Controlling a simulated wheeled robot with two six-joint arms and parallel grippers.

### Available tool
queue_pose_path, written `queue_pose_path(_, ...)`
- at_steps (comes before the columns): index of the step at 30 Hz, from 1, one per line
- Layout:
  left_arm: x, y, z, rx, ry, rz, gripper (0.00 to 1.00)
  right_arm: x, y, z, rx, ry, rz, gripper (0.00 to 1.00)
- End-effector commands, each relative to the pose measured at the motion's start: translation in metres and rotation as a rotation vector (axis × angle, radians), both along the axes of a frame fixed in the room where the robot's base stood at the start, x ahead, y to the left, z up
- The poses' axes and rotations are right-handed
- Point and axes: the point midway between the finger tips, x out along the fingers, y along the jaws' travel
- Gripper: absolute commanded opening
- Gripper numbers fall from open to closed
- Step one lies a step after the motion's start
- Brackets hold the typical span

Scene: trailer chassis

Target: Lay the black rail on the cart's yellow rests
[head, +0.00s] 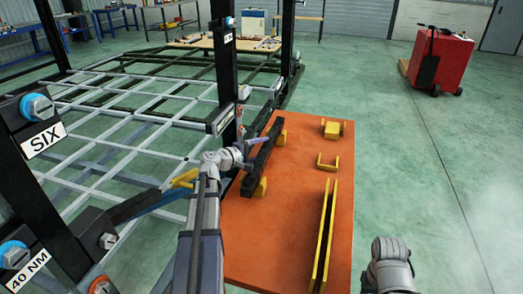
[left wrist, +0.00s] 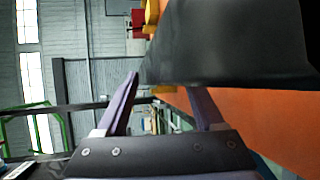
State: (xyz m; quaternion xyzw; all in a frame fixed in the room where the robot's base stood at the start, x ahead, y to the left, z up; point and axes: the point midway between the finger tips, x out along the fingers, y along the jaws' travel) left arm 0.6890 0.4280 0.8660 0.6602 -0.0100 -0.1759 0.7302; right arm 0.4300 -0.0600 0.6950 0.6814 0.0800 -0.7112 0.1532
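The black rail (head: 261,160) lies lengthwise along the left side of the orange cart (head: 290,209). Yellow rests (head: 262,187) show beside and under it near both ends. My left gripper (head: 258,140) reaches in from the left at the far half of the rail. My right gripper is out of view; only part of my right arm shows.
On the cart stand a yellow block (head: 332,129), a yellow U-shaped bracket (head: 327,163) and two long yellow strips (head: 322,238). A grey chassis frame (head: 130,130) with black posts stands left. A red cabinet (head: 440,62) stands at the back right. The floor right is clear.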

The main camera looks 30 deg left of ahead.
Motion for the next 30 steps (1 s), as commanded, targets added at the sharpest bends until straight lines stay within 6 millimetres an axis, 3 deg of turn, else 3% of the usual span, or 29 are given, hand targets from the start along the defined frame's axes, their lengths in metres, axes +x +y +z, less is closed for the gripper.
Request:
queue_pose_path(5, 0.0, 0.0, 0.0, 0.0, -0.001, 0.0, 0.9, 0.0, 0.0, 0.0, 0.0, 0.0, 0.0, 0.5)
queue_pose_path(14, -0.003, 0.001, 0.002, -0.001, -0.002, 0.001, 0.9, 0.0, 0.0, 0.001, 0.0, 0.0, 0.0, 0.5)
queue_pose_path(30, -0.093, 0.026, 0.023, -0.001, -0.002, 0.002, 0.9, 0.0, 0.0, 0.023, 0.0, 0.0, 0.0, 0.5)
